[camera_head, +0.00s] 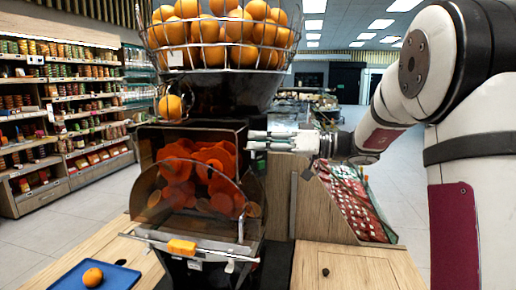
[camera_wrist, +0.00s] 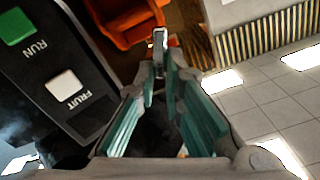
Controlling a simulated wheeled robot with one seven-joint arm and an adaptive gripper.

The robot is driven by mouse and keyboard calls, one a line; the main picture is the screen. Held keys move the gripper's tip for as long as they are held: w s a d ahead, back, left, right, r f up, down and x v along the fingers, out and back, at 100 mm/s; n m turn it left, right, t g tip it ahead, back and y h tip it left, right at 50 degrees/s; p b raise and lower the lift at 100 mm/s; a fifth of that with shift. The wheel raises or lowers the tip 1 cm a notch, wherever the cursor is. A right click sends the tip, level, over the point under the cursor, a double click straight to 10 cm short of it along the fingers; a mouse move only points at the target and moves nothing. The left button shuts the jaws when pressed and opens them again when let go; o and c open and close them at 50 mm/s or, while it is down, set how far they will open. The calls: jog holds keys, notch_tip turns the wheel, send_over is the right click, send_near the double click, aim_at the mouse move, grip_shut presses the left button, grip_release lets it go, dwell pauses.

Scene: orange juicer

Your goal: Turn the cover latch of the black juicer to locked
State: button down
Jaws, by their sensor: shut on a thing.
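The black juicer (camera_head: 205,95) stands on a wooden counter, with a clear front cover (camera_head: 165,205) over orange peel halves. My gripper (camera_head: 252,140) reaches in from the right, its fingertips at the upper right edge of the juicer's front housing. In the wrist view my gripper's (camera_wrist: 161,70) teal fingers converge on a small metal piece, which looks like the cover latch (camera_wrist: 159,38), and are shut on it. The latch is too small and covered in the head view to read its angle.
The wrist view shows a black panel with a green RUN button (camera_wrist: 16,26) and a white FRUIT button (camera_wrist: 64,82) at the left. A wire basket (camera_head: 215,55) of oranges sits on top of the juicer. A blue tray (camera_head: 120,277) with one orange lies at lower left.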

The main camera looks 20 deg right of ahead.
jog(key=m, duration=0.2)
jog(key=m+b, duration=0.1)
jog(key=shift+w+d+f, duration=0.15)
jog(key=shift+w+f, duration=0.05)
jog(key=shift+f, duration=0.05)
jog(key=m, duration=0.3)
jog(key=shift+w+d+f+m, duration=0.1)
jog(key=shift+w+f+m, duration=0.1)
jog(key=shift+m, duration=0.1)
jog(key=m, duration=0.2)
jog(key=m+p, duration=0.1)
jog(key=m, duration=0.1)
jog(key=shift+f, duration=0.3)
jog(key=shift+w+d+f+m+p, duration=0.1)
jog(key=shift+m+p, duration=0.05)
jog(key=shift+m, duration=0.45)
jog(key=shift+f+m+p, duration=0.1)
jog(key=shift+m+p, duration=0.05)
jog(key=shift+m, duration=0.45)
jog(key=shift+f, duration=0.1)
jog(key=c, duration=1.7)
grip_release()
jog(key=v, duration=1.2)
